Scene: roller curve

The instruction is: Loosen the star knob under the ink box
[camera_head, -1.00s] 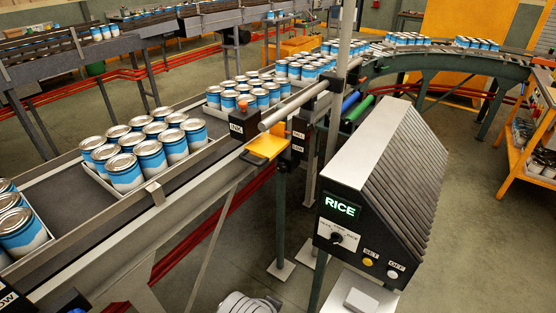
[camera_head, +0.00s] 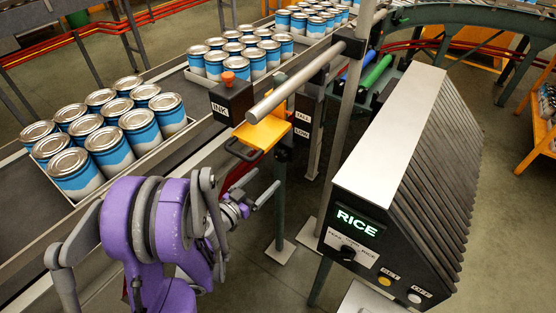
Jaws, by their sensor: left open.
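The ink box (camera_head: 232,103) is a small black box labelled INK at the conveyor's near rail, with an orange-red cap on top. A yellow plate with a dark handle (camera_head: 244,149) sits beside it, lower right. I cannot make out a star knob under the box; that underside is hidden from this view. My left gripper (camera_head: 259,188) is open and empty, its two grey fingers pointing right. In the picture it lies below the yellow plate's handle, apart from the box. My right gripper is not in view.
Trays of blue and white cans (camera_head: 105,140) stand on the conveyor behind the ink box. A grey rod (camera_head: 296,84) and an upright post (camera_head: 349,110) stand close to its right. A ridged cabinet (camera_head: 395,150) reading RICE, with a dial and buttons, fills the right.

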